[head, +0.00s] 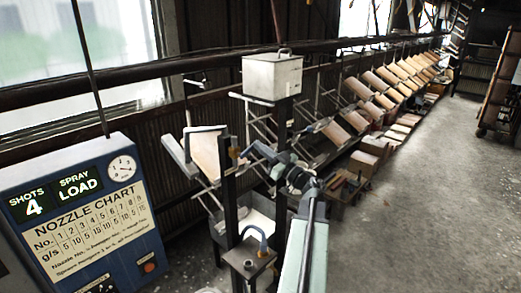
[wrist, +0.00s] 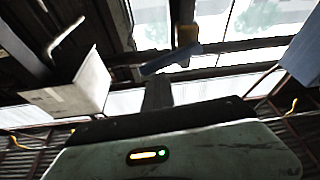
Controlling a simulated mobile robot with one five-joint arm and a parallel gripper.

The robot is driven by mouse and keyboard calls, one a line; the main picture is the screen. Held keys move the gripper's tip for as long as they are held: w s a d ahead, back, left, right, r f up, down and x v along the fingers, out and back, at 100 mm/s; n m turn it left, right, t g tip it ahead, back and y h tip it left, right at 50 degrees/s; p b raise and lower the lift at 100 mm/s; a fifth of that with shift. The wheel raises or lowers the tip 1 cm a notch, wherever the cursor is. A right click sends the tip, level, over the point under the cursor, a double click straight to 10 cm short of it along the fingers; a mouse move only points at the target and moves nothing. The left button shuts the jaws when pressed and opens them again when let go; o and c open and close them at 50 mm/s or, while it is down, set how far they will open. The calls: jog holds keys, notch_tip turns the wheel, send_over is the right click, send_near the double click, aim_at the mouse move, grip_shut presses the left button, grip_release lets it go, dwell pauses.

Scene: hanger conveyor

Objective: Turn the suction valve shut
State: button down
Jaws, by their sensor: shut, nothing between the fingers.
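What looks like the suction valve shows in the head view as a small brass-coloured fitting (head: 233,153) on a dark post, close to the blue parts left of my arm. In the wrist view, a blue lever (wrist: 172,60) lies slanted below a yellowish body (wrist: 187,35), beyond my fingers. My gripper (wrist: 158,88) is shut and empty, its dark fingers pointing toward the lever. A gap seems to remain between them, but I cannot tell how wide. In the head view my gripper (head: 262,152) is small and partly lost among the dark frame parts.
A lidded metal box (head: 272,77) stands on a post behind my arm. A blue spray panel (head: 85,215) reading LOAD and 4 shots stands at left. Several tan boards (head: 385,82) hang along the conveyor. The concrete floor (head: 440,190) at right is clear.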

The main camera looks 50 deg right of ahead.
notch_tip(320, 180, up, 4)
jog(key=a+r+p, duration=0.1)
jog(key=p, duration=0.4)
jog(key=b+v, duration=0.4)
jog(key=v, duration=0.6)
jog(key=shift+d+f, duration=0.2)
jog(key=shift+f, duration=0.3)
